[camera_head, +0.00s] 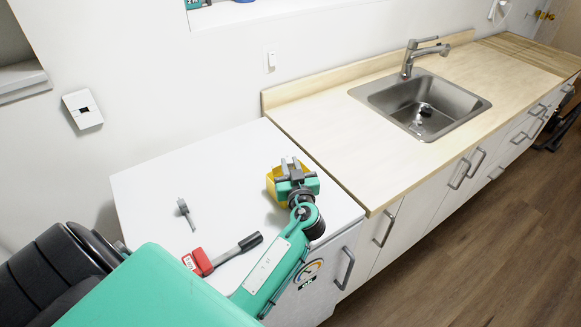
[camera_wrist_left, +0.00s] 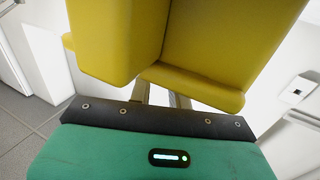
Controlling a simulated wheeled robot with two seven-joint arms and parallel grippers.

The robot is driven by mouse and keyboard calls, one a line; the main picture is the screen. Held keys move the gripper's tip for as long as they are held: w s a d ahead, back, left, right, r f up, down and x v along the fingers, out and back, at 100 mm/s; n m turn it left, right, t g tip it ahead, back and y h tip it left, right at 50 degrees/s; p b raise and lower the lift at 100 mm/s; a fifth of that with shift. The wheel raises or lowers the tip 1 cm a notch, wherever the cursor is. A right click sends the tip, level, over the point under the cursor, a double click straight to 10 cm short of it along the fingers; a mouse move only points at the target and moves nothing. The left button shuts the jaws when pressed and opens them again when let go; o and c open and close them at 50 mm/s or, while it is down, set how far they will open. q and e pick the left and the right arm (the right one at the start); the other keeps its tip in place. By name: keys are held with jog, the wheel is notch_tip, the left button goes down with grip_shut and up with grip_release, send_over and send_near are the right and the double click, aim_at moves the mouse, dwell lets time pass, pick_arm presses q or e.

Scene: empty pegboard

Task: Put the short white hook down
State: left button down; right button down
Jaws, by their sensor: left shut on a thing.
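My left gripper (camera_head: 291,168) is low over the right part of the white cabinet top (camera_head: 150,172). It is shut on a yellow object (camera_head: 271,183), partly hidden behind the gripper. In the left wrist view the yellow object (camera_wrist_left: 190,45) has angled flat faces and fills the space in front of the fingers (camera_wrist_left: 160,97). I cannot tell whether it touches the cabinet top. I cannot make out a short white hook. A small grey piece (camera_head: 186,212) with a round end and a thin stem lies on the cabinet top, apart from the gripper. My right gripper is not in view.
To the right are a wooden counter (camera_head: 330,135), a steel sink (camera_head: 420,106) and a faucet (camera_head: 410,58). The cabinet top's back left is clear.

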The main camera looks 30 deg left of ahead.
pick_arm(q)
jog(key=shift+s+d+f+b, duration=0.15)
jog(key=shift+f+b, duration=0.25)
jog(key=shift+f, duration=0.3)
jog(key=c, duration=1.3)
grip_release()
jog(key=shift+f, duration=0.1)
jog(key=shift+r+p, duration=0.25)
jog(key=shift+p, duration=0.1)
jog(key=shift+r+p, duration=0.5)
jog(key=shift+p, duration=0.45)
jog(key=shift+s+d+f+b, duration=0.3)
jog(key=shift+d+f+b, duration=0.25)
jog(key=shift+b, duration=0.2)
jog(key=r+b+v, duration=0.1)
jog(key=b+v, duration=0.2)
jog(key=v, duration=0.7)
jog(key=shift+s+r+b, duration=0.2)
jog(key=shift+r+b, duration=0.1)
jog(key=shift+b, duration=0.1)
